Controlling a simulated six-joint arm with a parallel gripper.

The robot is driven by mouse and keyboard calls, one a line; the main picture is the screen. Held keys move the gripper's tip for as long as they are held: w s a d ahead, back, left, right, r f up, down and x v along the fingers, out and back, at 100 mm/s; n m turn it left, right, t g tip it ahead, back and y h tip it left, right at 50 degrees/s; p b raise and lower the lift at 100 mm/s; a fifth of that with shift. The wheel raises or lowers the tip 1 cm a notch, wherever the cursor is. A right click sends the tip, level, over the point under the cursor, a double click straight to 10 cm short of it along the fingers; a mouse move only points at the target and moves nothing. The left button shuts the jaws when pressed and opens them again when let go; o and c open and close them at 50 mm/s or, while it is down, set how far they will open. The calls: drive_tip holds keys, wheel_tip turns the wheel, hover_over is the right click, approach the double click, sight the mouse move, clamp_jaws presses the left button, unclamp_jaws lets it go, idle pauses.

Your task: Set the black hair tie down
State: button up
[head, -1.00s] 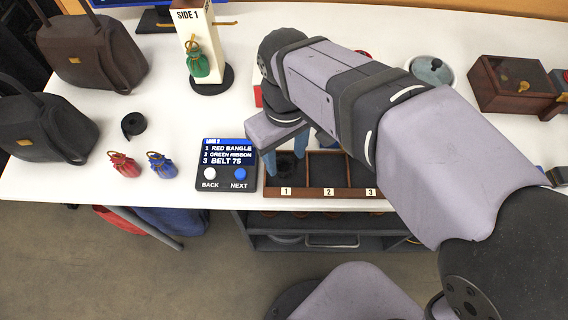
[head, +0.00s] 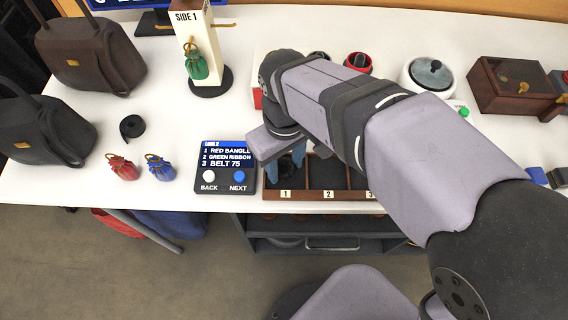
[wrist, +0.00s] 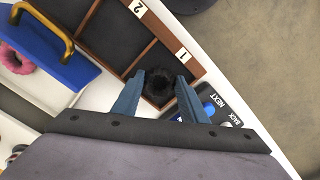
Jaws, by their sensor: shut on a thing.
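The black hair tie (wrist: 159,86) is a dark fuzzy ring between the blue fingers of my gripper (wrist: 160,79) in the wrist view. My gripper is shut on it, at compartment 1 of the wooden tray (wrist: 193,69). In the head view my gripper (head: 286,164) points down into the left compartment of the tray (head: 306,193), and the tie is mostly hidden there. I cannot tell whether the tie touches the tray floor. Compartment 2 (head: 327,172) looks empty; compartment 3 is partly hidden by my arm.
A list panel (head: 225,167) with two buttons stands left of the tray. Red (head: 123,167) and blue (head: 160,167) pouches and a rolled black belt (head: 132,126) lie further left. A blue piece with a gold handle (wrist: 50,62) is near the tray in the wrist view.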

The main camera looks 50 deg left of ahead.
wheel_tip(320, 180, up, 10)
drive_tip(key=p, duration=0.1)
drive_tip(key=shift+p, duration=0.3)
drive_tip(key=w+d+r+m+p, duration=0.1)
drive_tip(key=w+d+r+p, duration=0.15)
drive_tip(key=w+p, duration=0.45)
drive_tip(key=w+d+r+m+p, duration=0.1)
drive_tip(key=w+d+m+p, duration=0.3)
drive_tip(key=p, duration=0.6)
drive_tip(key=w+a+f+n, duration=0.1)
drive_tip(key=w+a+n, duration=0.2)
drive_tip(key=n, duration=0.8)
drive_tip(key=w+a+f+n, duration=0.1)
drive_tip(key=w+a+n, duration=0.2)
drive_tip(key=n, duration=0.9)
drive_tip(key=shift+w+a+f, duration=0.15)
drive_tip(key=shift+w+a, duration=0.05)
drive_tip(key=shift+a, duration=0.1)
